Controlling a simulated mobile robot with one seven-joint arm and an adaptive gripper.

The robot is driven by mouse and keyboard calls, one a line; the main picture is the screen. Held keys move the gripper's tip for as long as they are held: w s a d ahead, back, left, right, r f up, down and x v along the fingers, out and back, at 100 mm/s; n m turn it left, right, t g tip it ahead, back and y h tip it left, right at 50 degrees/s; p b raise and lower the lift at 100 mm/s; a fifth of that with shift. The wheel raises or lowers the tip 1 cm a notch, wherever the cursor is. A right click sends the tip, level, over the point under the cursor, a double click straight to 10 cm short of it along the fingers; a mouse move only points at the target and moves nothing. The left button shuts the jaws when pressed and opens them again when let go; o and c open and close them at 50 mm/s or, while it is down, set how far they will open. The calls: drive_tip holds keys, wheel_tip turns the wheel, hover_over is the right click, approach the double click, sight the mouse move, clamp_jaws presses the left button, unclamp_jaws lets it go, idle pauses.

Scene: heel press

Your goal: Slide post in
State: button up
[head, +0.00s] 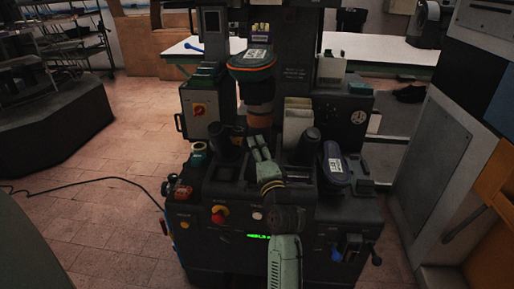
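The heel press (240,187) is a dark machine filling the middle of the head view. Several parts on it could be the post, and I cannot tell which one is: a dark round upright piece (225,141) left of my gripper, another (307,146) to its right, and a column with an orange-brown band (261,108) beyond it, below a labelled, orange-rimmed cap (253,61). My gripper (260,147) reaches over the press bed from the front, between the two dark pieces. Its fingers are small and dim, so I cannot tell their opening or any contact.
A dark labelled piece (334,166) sits at the press's right side. A red emergency button (219,213) and a green display (260,236) are on the front panel. A grey cabinet (432,165) stands close on the right. Tiled floor (95,208) is open at left, crossed by a black cable.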

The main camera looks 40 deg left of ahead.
drive_tip(key=shift+a, duration=0.1)
clamp_jaws()
idle(0.4)
idle(0.4)
